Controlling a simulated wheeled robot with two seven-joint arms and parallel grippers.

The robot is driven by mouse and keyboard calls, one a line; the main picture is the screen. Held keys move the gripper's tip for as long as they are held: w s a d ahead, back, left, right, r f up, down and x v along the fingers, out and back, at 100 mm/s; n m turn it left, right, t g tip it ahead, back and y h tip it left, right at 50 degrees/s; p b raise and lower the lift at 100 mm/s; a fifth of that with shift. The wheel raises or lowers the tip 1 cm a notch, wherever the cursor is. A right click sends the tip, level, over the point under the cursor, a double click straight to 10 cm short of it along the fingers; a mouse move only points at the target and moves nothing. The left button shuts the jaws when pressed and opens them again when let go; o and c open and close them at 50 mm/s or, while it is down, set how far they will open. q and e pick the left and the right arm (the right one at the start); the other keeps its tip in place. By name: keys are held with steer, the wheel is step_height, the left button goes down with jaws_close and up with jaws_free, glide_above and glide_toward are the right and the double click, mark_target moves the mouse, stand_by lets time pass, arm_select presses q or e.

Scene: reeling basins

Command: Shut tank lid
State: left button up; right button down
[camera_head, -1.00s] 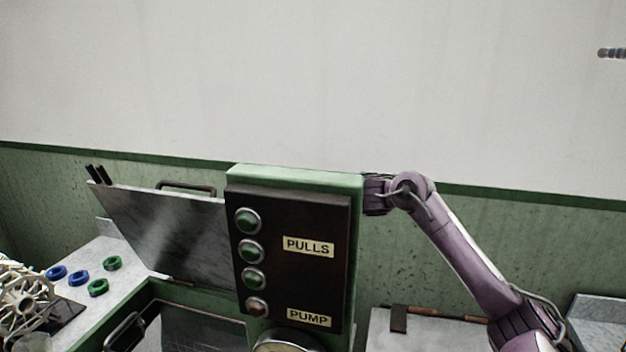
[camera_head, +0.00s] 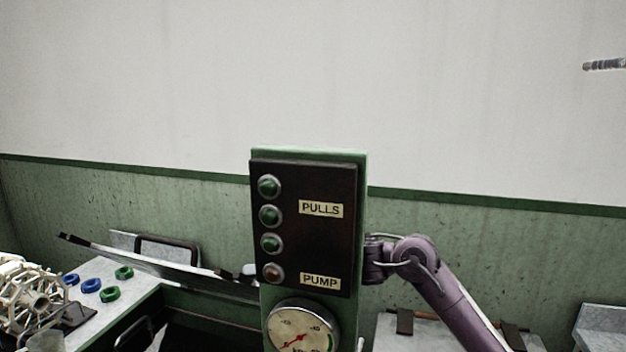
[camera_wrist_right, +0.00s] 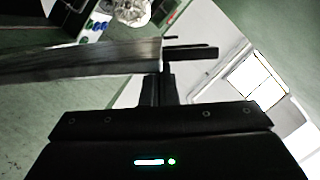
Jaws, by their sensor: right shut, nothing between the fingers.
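The grey metal tank lid (camera_head: 185,270) is partly raised, seen nearly edge-on left of the control panel, with a dark handle (camera_head: 167,247) at its back. The dark tank opening (camera_head: 205,335) shows below it. My right arm comes in from the right and passes behind the panel. Its gripper is mostly hidden there; a small grey tip (camera_head: 240,273) shows at the panel's left edge, by the lid. In the right wrist view, my right gripper's fingers (camera_wrist_right: 159,88) are shut and empty, close to the lid (camera_wrist_right: 85,62); contact is unclear. My left gripper is out of view.
The upright green control panel (camera_head: 305,220) with buttons and a gauge (camera_head: 301,328) stands in front of my right arm. A bench at left holds blue and green rings (camera_head: 91,285) and a pale reel (camera_head: 30,298). Another worktop (camera_head: 420,335) lies at right.

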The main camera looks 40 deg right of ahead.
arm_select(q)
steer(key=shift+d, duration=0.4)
arm_select(e)
steer(key=shift+d, duration=0.1)
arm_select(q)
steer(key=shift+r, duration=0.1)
